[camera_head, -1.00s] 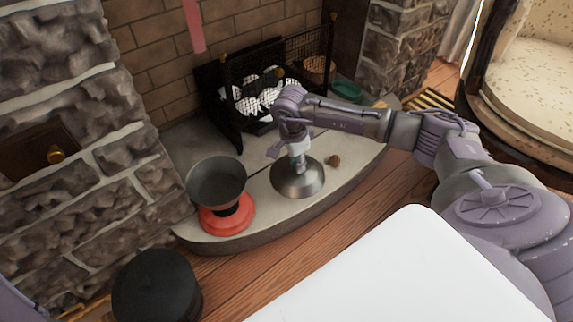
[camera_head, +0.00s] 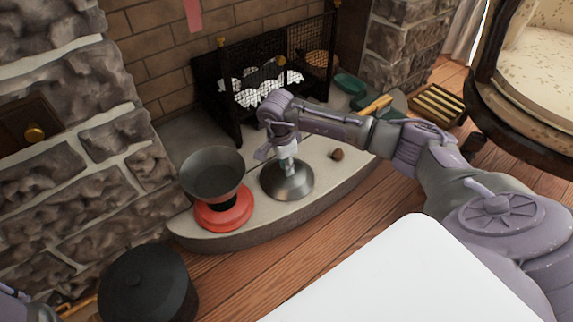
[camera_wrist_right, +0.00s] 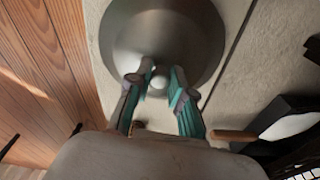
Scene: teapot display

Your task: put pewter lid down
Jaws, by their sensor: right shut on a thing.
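The pewter lid (camera_head: 290,188) is a round grey metal dome, level, knob side up, at the front middle of the stone hearth. I cannot tell whether its rim touches the stone or hangs just above it. My right gripper (camera_head: 288,168) points down at it from above and is shut on its knob. In the right wrist view the lid (camera_wrist_right: 165,38) fills the top middle, and the fingertips of my right gripper (camera_wrist_right: 157,80) sit on either side of the pale knob. My left gripper is not in view; only a bit of my left arm shows at the lower left.
A dark pan (camera_head: 212,172) sits above a red round base (camera_head: 224,213), just left of the lid. A small brown object (camera_head: 337,154) lies to the right. The fireplace grate (camera_head: 270,75) stands behind. A black lidded pot (camera_head: 148,288) is at the lower left.

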